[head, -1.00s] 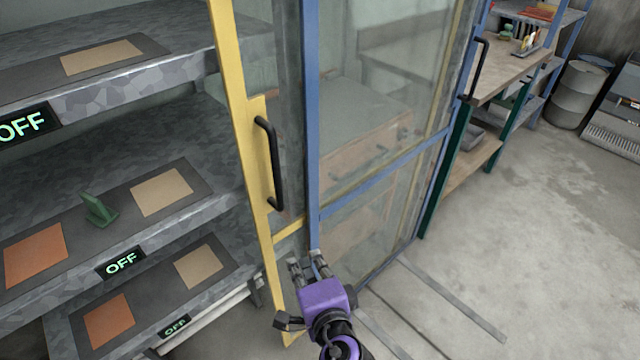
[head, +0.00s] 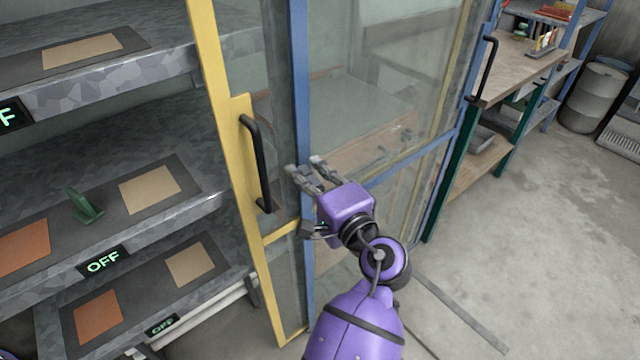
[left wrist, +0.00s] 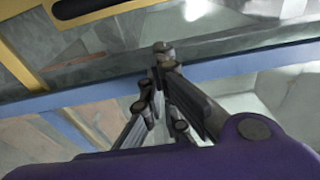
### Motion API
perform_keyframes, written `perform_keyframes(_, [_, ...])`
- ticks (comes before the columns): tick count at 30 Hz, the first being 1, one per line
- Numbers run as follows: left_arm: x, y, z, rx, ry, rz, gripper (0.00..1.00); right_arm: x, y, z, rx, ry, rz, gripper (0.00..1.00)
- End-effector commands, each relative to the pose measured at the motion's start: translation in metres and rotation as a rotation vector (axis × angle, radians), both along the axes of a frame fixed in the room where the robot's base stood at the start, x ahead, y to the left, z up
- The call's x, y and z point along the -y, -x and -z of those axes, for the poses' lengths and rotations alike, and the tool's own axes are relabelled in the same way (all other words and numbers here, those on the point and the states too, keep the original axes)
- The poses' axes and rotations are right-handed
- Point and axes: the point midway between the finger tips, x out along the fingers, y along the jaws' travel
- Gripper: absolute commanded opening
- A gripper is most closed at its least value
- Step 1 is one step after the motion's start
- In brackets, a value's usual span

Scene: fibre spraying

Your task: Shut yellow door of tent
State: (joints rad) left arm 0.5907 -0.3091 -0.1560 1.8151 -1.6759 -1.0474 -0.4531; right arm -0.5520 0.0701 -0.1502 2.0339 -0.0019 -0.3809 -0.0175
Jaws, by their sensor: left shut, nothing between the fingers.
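The yellow door (head: 239,180) of the tent is a glazed panel with a yellow frame, standing left of the blue-framed panel in the head view. Its black handle (head: 258,165) is vertical. My left gripper (head: 305,167) is shut and empty, in front of the blue upright and right of the yellow door's handle, apart from it. In the left wrist view, the fingertips (left wrist: 163,58) point toward the blue bar (left wrist: 100,92), and the black handle (left wrist: 75,8) lies beyond at the upper left. Contact with the blue frame cannot be told. My right gripper is not in view.
A grey shelf unit (head: 130,80) with mats and OFF signs stands at the left. The blue frame (head: 299,90) has another black handle (head: 484,68) at its right. A workbench (head: 520,70) and drum (head: 597,98) stand at the back right. Open floor lies at right.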

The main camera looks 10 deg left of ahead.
Motion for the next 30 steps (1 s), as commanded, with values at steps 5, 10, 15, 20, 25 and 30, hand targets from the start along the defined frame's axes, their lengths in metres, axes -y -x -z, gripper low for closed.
perform_keyframes(5, [-0.013, 0.019, -0.001, -0.001, 0.001, -0.001, 0.00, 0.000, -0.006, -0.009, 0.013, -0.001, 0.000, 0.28])
perform_keyframes(10, [-0.019, 0.031, 0.000, -0.001, 0.001, 0.001, 0.00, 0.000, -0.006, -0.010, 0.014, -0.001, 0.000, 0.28])
perform_keyframes(15, [-0.020, 0.034, 0.000, -0.001, 0.001, 0.002, 0.00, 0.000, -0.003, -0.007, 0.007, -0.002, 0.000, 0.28])
perform_keyframes(20, [-0.020, 0.034, 0.001, -0.001, 0.001, 0.002, 0.00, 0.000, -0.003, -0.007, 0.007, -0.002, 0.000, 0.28])
perform_keyframes(25, [-0.021, 0.034, 0.000, -0.001, 0.001, 0.001, 0.00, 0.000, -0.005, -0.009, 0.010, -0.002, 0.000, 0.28])
perform_keyframes(30, [-0.033, 0.038, 0.000, -0.001, 0.000, -0.001, 0.00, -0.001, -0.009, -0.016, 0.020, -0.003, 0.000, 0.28])
